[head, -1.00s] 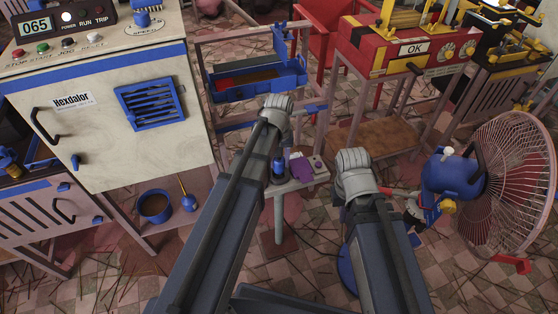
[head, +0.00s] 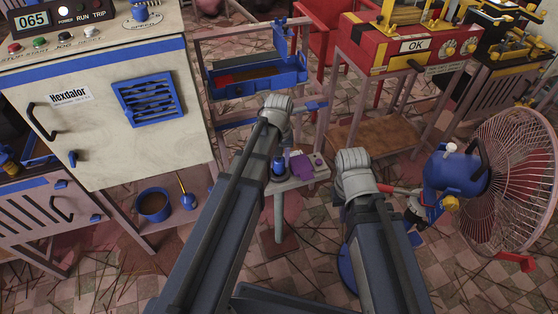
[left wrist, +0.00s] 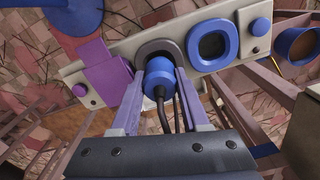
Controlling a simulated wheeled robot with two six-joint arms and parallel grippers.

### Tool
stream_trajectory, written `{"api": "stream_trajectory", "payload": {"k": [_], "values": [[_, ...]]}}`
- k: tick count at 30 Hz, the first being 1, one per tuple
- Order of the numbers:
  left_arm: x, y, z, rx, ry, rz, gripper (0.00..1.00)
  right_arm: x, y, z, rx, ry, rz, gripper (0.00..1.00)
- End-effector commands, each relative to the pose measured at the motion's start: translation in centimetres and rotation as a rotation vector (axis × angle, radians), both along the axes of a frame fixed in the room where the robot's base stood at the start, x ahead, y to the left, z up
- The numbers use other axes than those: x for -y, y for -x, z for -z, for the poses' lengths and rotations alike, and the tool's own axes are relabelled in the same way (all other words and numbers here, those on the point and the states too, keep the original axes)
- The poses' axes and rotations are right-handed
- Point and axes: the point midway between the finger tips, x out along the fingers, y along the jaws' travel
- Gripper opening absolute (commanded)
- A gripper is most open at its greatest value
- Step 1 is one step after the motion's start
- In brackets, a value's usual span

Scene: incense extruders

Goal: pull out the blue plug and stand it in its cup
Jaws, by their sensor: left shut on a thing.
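The blue plug (left wrist: 160,77) is between the lavender fingers of my left gripper (left wrist: 159,88) in the left wrist view, with dark cables running towards the camera. The gripper is shut on it. The plug overlaps a grey ring (left wrist: 150,47) on a pale plate; I cannot tell whether it is still seated there. A blue-rimmed cup (left wrist: 231,40) with a dark inside sits to the right on the same plate. In the head view my left arm hides most of this gripper.
A purple clamp (left wrist: 103,72) and a purple knob (left wrist: 80,90) are on the plate left of the ring. In the head view, a fan (head: 515,180) stands close to my right arm. A large machine (head: 75,130) fills the left side.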

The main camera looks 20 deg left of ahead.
Motion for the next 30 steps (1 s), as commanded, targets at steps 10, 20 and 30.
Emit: {"api": "stream_trajectory", "payload": {"k": [10, 20, 30], "values": [[0.0, 0.0, 0.8, 0.000, 0.000, 0.000, 0.00, 0.0, 0.0, 0.8, 0.000, 0.000, 0.000, 0.00], [0.0, 0.0, 1.4, 0.000, 0.000, 0.000, 0.00, 0.0, 0.0, 1.4, 0.000, 0.000, 0.000, 0.00], [0.0, 0.0, 1.4, 0.000, 0.000, 0.000, 0.72, 0.0, 0.0, 1.4, 0.000, 0.000, 0.000, 0.00]]}}
